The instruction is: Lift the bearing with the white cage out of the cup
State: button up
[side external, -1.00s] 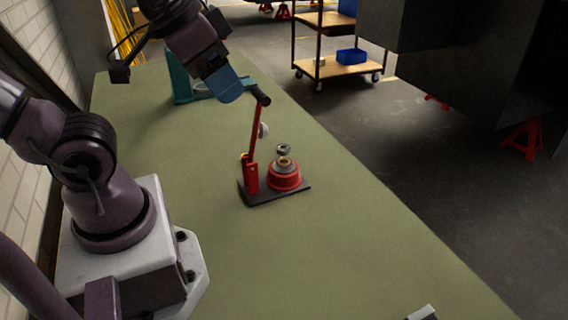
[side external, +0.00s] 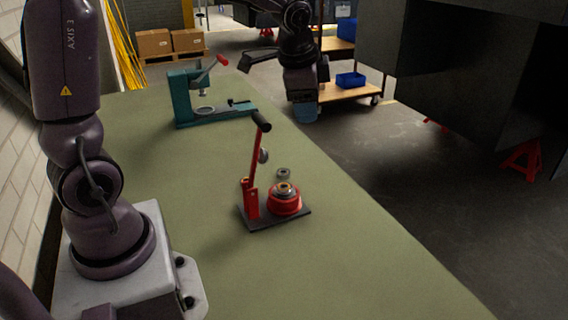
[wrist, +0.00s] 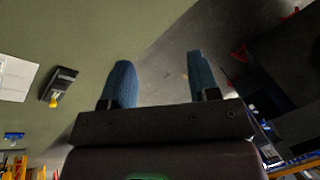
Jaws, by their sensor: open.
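A red cup (side external: 284,205) stands on a dark plate (side external: 262,220) on the green bench in the side external view. A small ring-shaped bearing with a tan or gold tint (side external: 284,188) sits in its top. A grey ring (side external: 283,173) shows just above or behind it; I cannot tell which. No white cage can be made out on either. A red lever (side external: 255,165) with a black grip rises left of the cup. My gripper (side external: 305,114) is far behind and above the cup, near the bench's right edge. Its blue fingers (wrist: 161,80) are apart and empty in the wrist view.
A teal press (side external: 185,100) stands at the bench's far end. A trolley (side external: 350,92) with a blue bin (side external: 350,79) is beyond the right edge. The bench in front of the cup is clear.

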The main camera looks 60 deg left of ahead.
jog(key=w+a+f+m+h, duration=0.1)
jog(key=w+a+f, duration=0.2)
jog(key=w+f, duration=0.15)
jog(key=w+a+f+m, duration=0.2)
jog(key=w+a+f, duration=0.1)
jog(key=f, duration=0.3)
jog(key=n+g+h, duration=0.1)
jog(key=n+g, duration=0.2)
jog(key=n, duration=0.1)
send_over(284, 186)
notch_tip(284, 186, down, 8)
jog(key=shift+w+r, duration=0.1)
jog(key=shift+w, duration=0.05)
jog(key=shift+s+f+n, duration=0.2)
jog(key=shift+f+n, duration=0.1)
jog(key=shift+f, duration=0.8)
jog(key=shift+f, duration=2.15)
jog(key=shift+r, duration=0.1)
jog(key=shift+c, duration=0.2)
jog(key=c, duration=0.7)
jog(key=shift+r, duration=3.5)
